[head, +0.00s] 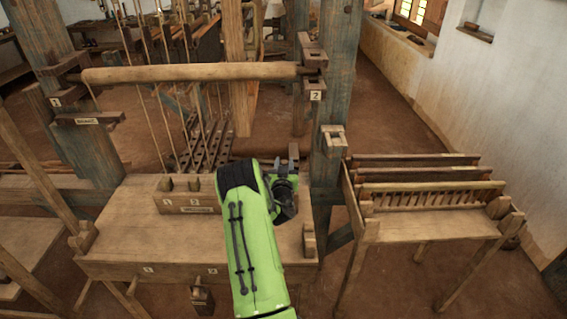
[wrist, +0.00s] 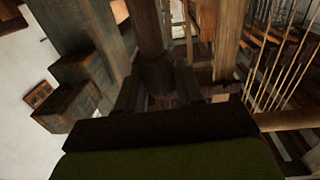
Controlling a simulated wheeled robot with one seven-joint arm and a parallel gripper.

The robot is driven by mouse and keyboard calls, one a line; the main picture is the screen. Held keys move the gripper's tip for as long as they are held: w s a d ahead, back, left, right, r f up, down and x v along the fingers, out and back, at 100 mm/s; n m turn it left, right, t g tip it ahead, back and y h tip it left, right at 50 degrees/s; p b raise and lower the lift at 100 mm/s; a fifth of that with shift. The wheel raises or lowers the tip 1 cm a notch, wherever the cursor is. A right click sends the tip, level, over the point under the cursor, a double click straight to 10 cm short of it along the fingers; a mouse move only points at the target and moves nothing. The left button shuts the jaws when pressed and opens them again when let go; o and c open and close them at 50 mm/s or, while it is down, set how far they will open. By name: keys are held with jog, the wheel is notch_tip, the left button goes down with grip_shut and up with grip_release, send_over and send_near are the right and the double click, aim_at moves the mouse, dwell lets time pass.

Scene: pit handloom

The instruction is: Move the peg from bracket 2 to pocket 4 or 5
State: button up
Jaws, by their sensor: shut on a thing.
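My gripper (wrist: 158,90) is shut on a dark round wooden piece, which appears to be the peg (wrist: 153,40). In the wrist view the peg stands between the two fingers and runs up past the top edge, with a thicker collar low on it. In the head view my gripper (head: 286,163) is over the back right of the bench, just left of the right post; the peg cannot be made out there. Bracket 2 (head: 316,82), marked with a 2, is on that post above my gripper. Pocket numbers 4 and 5 are not readable.
A long wooden roller (head: 190,72) spans the posts above the bench (head: 130,230). A block marked 1 and 2 (head: 185,205) sits left of my arm. The right post (head: 335,120) is close beside my gripper. A slotted rack (head: 430,200) stands at right.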

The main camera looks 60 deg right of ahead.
jog(key=shift+f+b, duration=2.2)
jog(key=shift+f, duration=1.4)
jog(key=o, duration=1.1)
